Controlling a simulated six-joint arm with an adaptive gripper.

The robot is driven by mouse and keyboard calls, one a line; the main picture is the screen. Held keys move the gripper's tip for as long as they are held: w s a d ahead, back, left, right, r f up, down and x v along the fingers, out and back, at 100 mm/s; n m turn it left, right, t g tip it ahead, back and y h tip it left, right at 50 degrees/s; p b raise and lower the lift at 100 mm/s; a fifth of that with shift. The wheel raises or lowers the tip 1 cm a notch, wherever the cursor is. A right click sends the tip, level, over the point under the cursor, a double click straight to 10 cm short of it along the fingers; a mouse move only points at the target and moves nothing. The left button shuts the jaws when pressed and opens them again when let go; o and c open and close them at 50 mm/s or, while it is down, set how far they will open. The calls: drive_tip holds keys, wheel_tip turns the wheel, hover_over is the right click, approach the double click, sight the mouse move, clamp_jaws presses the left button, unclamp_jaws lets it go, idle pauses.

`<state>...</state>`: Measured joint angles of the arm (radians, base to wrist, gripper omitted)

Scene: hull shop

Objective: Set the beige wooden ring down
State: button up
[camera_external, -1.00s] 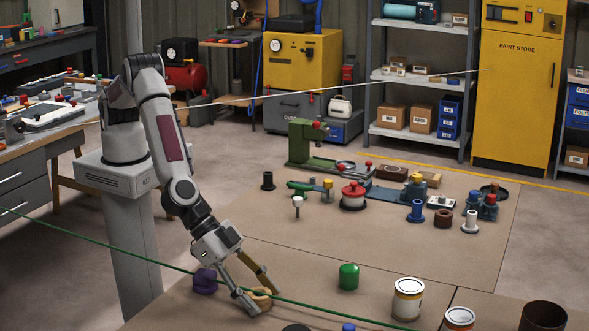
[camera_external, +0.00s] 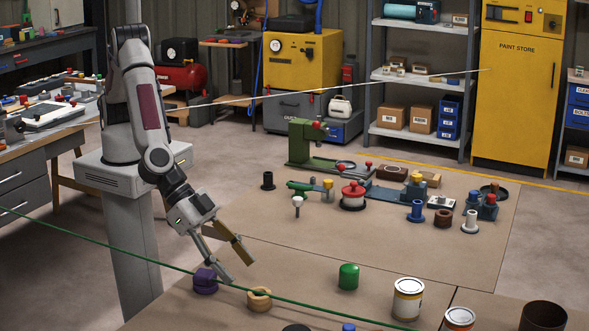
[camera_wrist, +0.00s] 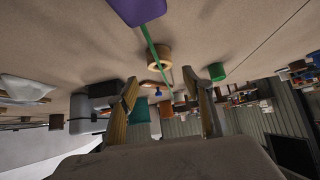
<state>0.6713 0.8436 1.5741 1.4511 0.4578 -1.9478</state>
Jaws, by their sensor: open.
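The beige wooden ring (camera_external: 259,300) rests on the brown bench top near the front. It also shows in the wrist view (camera_wrist: 159,58), lying apart from the fingers. My gripper (camera_external: 236,273) is open and empty, up and to the left of the ring in the external view. In the wrist view its two fingers (camera_wrist: 164,84) are spread wide with nothing between them. A green line crosses in front of the ring in the external view and hides a small part of it.
A purple piece (camera_external: 205,281) stands left of the ring. A green cylinder (camera_external: 348,276) stands to its right, with a white-labelled can (camera_external: 408,298) beyond. A blue-topped piece (camera_external: 348,327) is at the front edge. A taut green line (camera_external: 120,245) runs across the foreground.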

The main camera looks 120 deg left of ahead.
drive_tip(key=shift+v, duration=1.8)
drive_tip(key=s+a+r+n+g+y, duration=0.1)
drive_tip(key=s+a+r, duration=0.2)
drive_tip(key=a+r, duration=0.45)
drive_tip(key=s+a+r+y, duration=0.1)
drive_tip(key=s+a+r, duration=0.3)
drive_tip(key=a, duration=0.6)
drive_tip(key=s+a+r+n+g+y, duration=0.1)
drive_tip(key=s+a+r, duration=0.2)
drive_tip(key=a+r, duration=0.55)
drive_tip(key=s+a+r+g, duration=0.1)
drive_tip(key=s+a, duration=0.4)
drive_tip(key=s, duration=0.2)
drive_tip(key=s+a+r, duration=0.2)
drive_tip(key=s+a, duration=0.3)
drive_tip(key=s, duration=0.2)
drive_tip(key=s+f+m+h, duration=0.1)
drive_tip(key=s+m+h, duration=0.1)
drive_tip(key=s, duration=1.2)
drive_tip(key=shift+s+d+f+h, duration=0.25)
drive_tip(key=shift+s+f+h, duration=0.1)
drive_tip(key=shift+h, duration=0.15)
